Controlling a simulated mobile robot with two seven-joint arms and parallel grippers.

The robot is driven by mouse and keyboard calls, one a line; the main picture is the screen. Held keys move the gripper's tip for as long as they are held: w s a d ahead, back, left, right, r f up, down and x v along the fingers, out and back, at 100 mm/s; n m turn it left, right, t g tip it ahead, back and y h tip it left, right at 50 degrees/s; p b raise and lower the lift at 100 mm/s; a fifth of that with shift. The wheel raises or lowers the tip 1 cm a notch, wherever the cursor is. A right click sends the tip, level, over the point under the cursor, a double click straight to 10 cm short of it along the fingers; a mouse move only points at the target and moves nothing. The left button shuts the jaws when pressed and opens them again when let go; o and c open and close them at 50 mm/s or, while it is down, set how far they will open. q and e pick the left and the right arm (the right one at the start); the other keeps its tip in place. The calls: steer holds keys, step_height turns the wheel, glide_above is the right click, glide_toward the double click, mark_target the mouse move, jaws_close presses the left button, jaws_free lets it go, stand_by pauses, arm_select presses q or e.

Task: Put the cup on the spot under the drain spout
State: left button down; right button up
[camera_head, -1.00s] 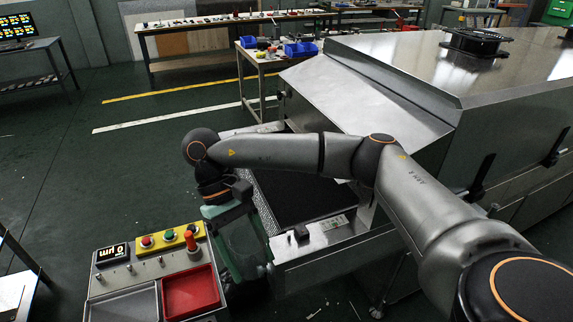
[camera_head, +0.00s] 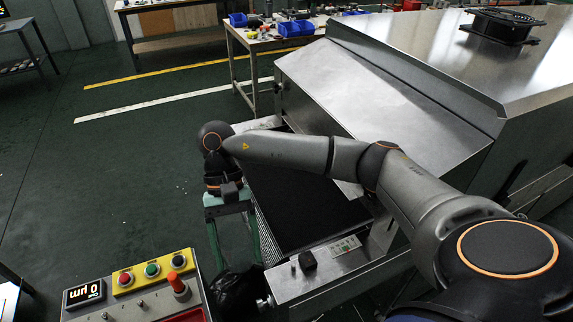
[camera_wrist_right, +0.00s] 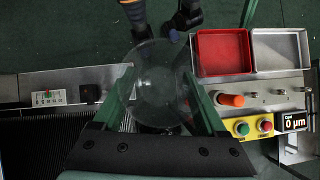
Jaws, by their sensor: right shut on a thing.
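My right gripper (camera_head: 236,258) hangs in the head view with its green fingers pointing down, between the control box and the dryer's front end. In the right wrist view, the same gripper (camera_wrist_right: 158,88) is shut on a clear, see-through cup (camera_wrist_right: 160,82), with a green finger on each side of it. In the head view the clear cup cannot be made out against the dark background. I cannot pick out the drain spout or the spot under it with certainty in either view. My left gripper is not in view.
The control box (camera_head: 150,282) with coloured buttons and a red tray (camera_wrist_right: 222,52) stands beside the gripper. On the other side is the dryer's dark belt (camera_head: 300,208) and its metal end plate (camera_head: 318,270). Open green floor (camera_head: 120,165) lies at the left.

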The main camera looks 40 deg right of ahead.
mark_target(240, 260)
step_height(240, 260, down, 3)
steer(key=m+t+y, duration=0.1)
steer(key=m, duration=0.1)
steer(key=m+y, duration=0.1)
steer(key=m, duration=0.2)
steer(key=shift+a+r+t, duration=0.15)
steer(key=shift+r+t, duration=0.05)
steer(key=shift+t, duration=0.2)
steer(key=m, duration=0.1)
steer(key=m+t, duration=0.1)
steer(key=f+m+y, duration=0.1)
steer(key=shift+w+d+t+b, duration=0.25)
steer(key=shift+t+b, duration=0.05)
steer(key=d+r+m+t+h+b, duration=0.25)
steer(key=d+m+t+h, duration=0.65)
steer(key=d+m, duration=1.75)
steer(key=w+d+f+m, duration=0.1)
steer(key=w+f, duration=0.2)
steer(key=w+d+f+m+g+p, duration=0.1)
steer(key=w+d+f, duration=0.1)
steer(key=w+f, duration=0.1)
steer(key=w+d+f+m+h, duration=0.1)
steer(key=w+f+m, duration=0.1)
steer(key=w+f, duration=0.1)
steer(key=shift+w+d, duration=0.15)
steer(key=shift+w, duration=0.75)
steer(key=shift+w+d+f, duration=0.1)
steer(key=shift+f, duration=1.6)
steer(key=shift+f, duration=0.1)
